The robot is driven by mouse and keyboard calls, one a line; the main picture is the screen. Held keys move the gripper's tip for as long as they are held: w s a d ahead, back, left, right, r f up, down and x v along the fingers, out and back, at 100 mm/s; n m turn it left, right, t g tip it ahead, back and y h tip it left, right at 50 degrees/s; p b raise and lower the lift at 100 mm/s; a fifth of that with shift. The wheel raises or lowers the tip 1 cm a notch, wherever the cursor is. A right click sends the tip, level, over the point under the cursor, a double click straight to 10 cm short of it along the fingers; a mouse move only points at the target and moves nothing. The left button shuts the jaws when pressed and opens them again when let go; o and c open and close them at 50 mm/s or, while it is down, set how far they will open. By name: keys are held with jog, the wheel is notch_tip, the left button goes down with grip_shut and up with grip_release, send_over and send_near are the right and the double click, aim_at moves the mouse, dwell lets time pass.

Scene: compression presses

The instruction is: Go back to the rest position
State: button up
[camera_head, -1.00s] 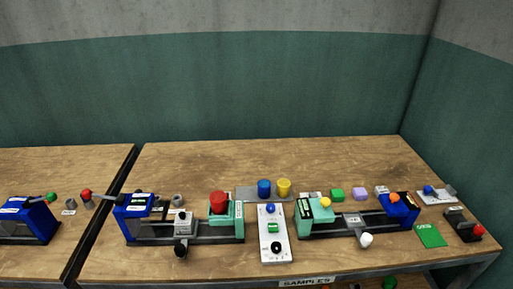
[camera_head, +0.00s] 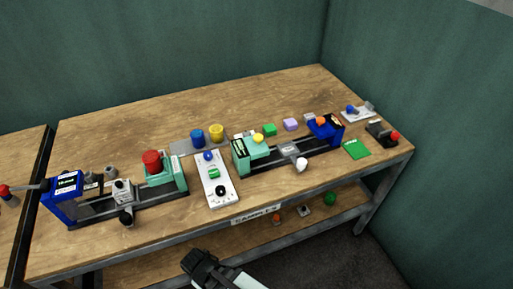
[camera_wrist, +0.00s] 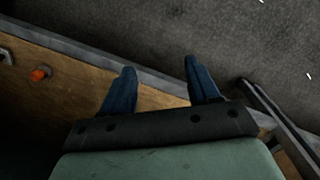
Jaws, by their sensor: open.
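My gripper (camera_wrist: 161,90) is open and empty in the wrist view, its two dark blue fingers spread apart. Below it in that view are the wooden lower shelf, its metal edge and the dark grey floor (camera_wrist: 225,40). In the head view my gripper (camera_head: 190,262) shows at the bottom, in front of the workbench and apart from everything on it. Its fingertips are hard to make out there.
The workbench (camera_head: 270,90) carries a left press (camera_head: 130,200) and a right press (camera_head: 290,150). Between them is a white control panel (camera_head: 215,180). Blue and yellow cylinders (camera_head: 216,132) stand behind. Small samples, including a green ball (camera_head: 330,199), lie on the lower shelf (camera_head: 265,222).

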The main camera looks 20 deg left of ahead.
jog(key=w+d+f+m+g+h, duration=0.15)
jog(key=w+d+f+m, duration=0.3)
jog(key=d, duration=0.65)
jog(key=w+d+f+m+g, duration=0.3)
jog(key=w+d+f, duration=0.2)
jog(key=d, duration=0.6)
jog(key=s+d+f+m+g+y, duration=0.1)
jog(key=d+m, duration=0.3)
jog(key=d, duration=0.6)
jog(key=s+d+f+m+g+y, duration=0.2)
jog(key=s+d+f+m, duration=0.1)
jog(key=d, duration=0.7)
jog(key=shift+d+f+m, duration=0.15)
jog(key=shift+f+m, duration=0.2)
jog(key=shift+f, duration=0.1)
